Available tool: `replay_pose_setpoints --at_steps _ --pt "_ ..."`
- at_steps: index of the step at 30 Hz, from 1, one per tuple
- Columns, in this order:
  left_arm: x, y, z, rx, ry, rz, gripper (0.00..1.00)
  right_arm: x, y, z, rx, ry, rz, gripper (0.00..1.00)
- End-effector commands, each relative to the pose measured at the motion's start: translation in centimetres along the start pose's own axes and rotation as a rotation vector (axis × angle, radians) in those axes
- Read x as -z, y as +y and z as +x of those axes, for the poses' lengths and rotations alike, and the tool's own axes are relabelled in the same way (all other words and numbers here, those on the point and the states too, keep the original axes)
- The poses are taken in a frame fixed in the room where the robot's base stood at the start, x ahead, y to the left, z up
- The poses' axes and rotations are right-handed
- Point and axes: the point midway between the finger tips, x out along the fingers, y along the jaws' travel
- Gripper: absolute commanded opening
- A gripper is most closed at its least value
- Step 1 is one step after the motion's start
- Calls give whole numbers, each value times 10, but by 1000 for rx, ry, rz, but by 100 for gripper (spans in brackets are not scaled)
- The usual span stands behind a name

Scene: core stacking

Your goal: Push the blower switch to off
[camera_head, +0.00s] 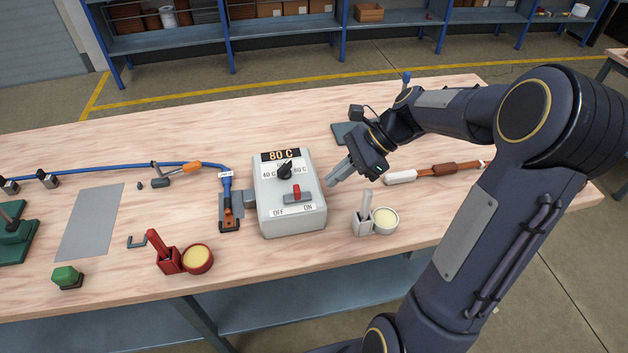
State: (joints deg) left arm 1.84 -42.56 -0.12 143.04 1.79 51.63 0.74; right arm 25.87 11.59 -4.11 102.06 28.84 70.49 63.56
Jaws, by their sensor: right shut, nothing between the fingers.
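The blower control box (290,218) is light grey and stands on the wooden table. Its display reads 80 C, and a black dial (285,172) sits below, between 40 C and 80 C labels. The blower switch (296,191) is a red lever on a small grey plate, above the OFF label at left and ON at right. The lever stands near the plate's middle; I cannot tell surely which side it is set to. My right gripper (333,181) is shut and empty, just right of the box and apart from it. My left gripper is out of view.
A white holder (363,216) and round cup (385,220) stand right of the box. A red holder (166,256) and cup (198,260) stand front left. A blue hose (120,167) runs left. A brown-handled tool (440,170) lies right.

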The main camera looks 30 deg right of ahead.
Motion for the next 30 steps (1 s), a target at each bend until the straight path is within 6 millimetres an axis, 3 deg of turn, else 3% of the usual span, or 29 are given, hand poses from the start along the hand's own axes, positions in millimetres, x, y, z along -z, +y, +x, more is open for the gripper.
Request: replay_pose_setpoints --at_steps 2,9,23,30 --pt "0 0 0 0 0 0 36 0 1 17 -4 -1 1 0" --pt "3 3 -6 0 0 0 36 -24 0 37 -1 0 -3 0" --pt "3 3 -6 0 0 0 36 -29 0 43 0 0 -2 0" --pt "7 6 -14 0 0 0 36 -52 0 64 -3 -1 -4 0"
